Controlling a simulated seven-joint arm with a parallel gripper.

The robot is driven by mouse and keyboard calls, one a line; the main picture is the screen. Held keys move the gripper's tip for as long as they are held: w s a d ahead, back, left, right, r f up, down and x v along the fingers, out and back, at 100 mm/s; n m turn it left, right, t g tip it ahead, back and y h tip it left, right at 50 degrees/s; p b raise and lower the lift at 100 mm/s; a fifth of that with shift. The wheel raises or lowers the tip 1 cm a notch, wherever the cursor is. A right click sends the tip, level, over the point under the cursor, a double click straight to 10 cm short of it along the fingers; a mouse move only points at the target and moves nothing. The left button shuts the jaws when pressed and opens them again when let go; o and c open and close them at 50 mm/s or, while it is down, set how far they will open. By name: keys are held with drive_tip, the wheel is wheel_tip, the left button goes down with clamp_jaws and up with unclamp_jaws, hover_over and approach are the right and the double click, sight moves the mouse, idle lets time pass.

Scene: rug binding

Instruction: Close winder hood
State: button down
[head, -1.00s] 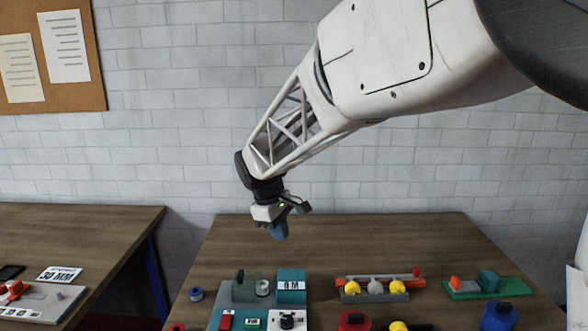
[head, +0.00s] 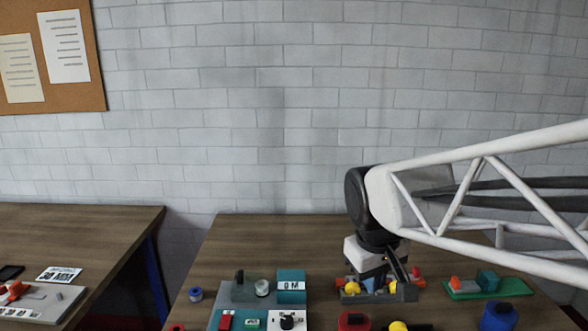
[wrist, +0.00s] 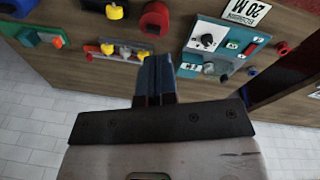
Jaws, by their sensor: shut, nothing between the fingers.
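A grey and teal machine (head: 232,291), which I take for the winder, sits left of centre on the table, with a teal box reading "0 M" (head: 291,285). A translucent dark piece beside a pale spool (head: 262,288) on it may be the hood; its exact position is hard to tell. The machine also shows in the wrist view (wrist: 228,34) at upper right. My gripper (head: 369,285) is right of the machine, low over a grey rack (head: 405,292) with yellow knobs. Its blue fingers (wrist: 157,68) are shut and empty; contact with the rack cannot be told.
A green base with an orange and a teal block (head: 478,286) lies to the right. A blue round container (head: 499,316) and a red one (head: 354,320) stand in front. A small blue roll (head: 196,294) lies left of the machine. The table behind is clear.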

drive_tip(key=s+d+f+m, duration=0.1)
drive_tip(key=s+d+m, duration=0.1)
drive_tip(key=s, duration=0.4)
drive_tip(key=s+d+f+m+t, duration=0.1)
drive_tip(key=s+d+f+m, duration=0.1)
drive_tip(key=s, duration=0.4)
drive_tip(key=shift+d+y, duration=0.3)
drive_tip(key=c, duration=1.8)
unclamp_jaws()
drive_tip(key=shift+f, duration=0.1)
drive_tip(key=shift+c, duration=0.2)
